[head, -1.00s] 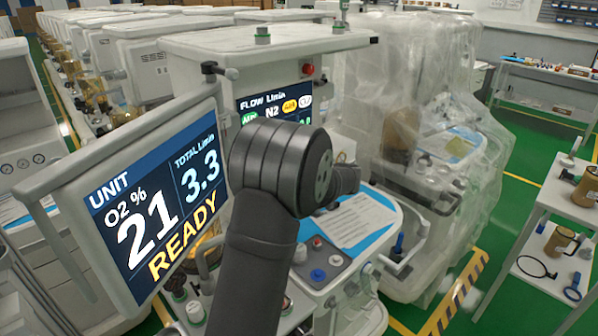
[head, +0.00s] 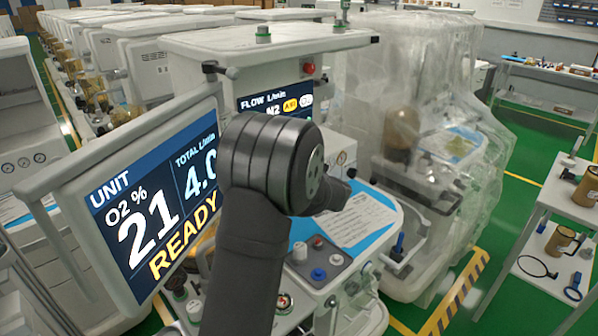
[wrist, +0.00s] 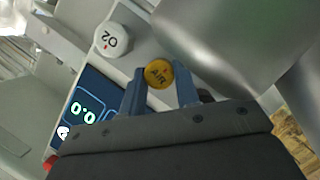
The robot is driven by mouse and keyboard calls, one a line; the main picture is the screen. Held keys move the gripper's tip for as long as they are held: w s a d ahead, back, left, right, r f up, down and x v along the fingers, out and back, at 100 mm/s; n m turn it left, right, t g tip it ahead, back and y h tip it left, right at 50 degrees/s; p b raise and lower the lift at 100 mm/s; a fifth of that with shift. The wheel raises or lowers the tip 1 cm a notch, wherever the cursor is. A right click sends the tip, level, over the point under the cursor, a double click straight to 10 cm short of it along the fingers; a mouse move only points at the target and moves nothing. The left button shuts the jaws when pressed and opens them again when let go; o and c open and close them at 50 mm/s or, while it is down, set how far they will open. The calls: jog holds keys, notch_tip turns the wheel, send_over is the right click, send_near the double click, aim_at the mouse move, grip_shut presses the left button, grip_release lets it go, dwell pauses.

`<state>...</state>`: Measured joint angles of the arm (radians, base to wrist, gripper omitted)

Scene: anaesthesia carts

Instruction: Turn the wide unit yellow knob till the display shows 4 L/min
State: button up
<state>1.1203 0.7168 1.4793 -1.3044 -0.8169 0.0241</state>
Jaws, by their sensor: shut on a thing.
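The yellow knob marked AIR (wrist: 158,73) sits between the two fingers of my gripper (wrist: 160,88) in the wrist view. My gripper is shut on it. A white O2 knob (wrist: 111,40) is beside it, up and to the left, clear of the fingers. In the head view the large UNIT display (head: 155,205) reads O2 21 %, total 4.0 L/min with its last digit partly covered by my arm, and READY. The smaller flow display (head: 262,102) is partly hidden by my arm, which also hides the gripper and the yellow knob there.
A plastic-draped machine (head: 425,130) stands to the right. A blue-edged sheet (head: 362,220) lies on the cart's worktop. In the wrist view, a small display part (wrist: 84,113) shows 0.0. A large rounded grey body (wrist: 215,40) is close right of the yellow knob.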

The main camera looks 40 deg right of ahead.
jog(key=shift+n, duration=0.4)
jog(key=o, duration=0.7)
jog(key=v, duration=1.7)
jog(key=shift+s+a+f, duration=0.2)
jog(key=shift+a, duration=0.1)
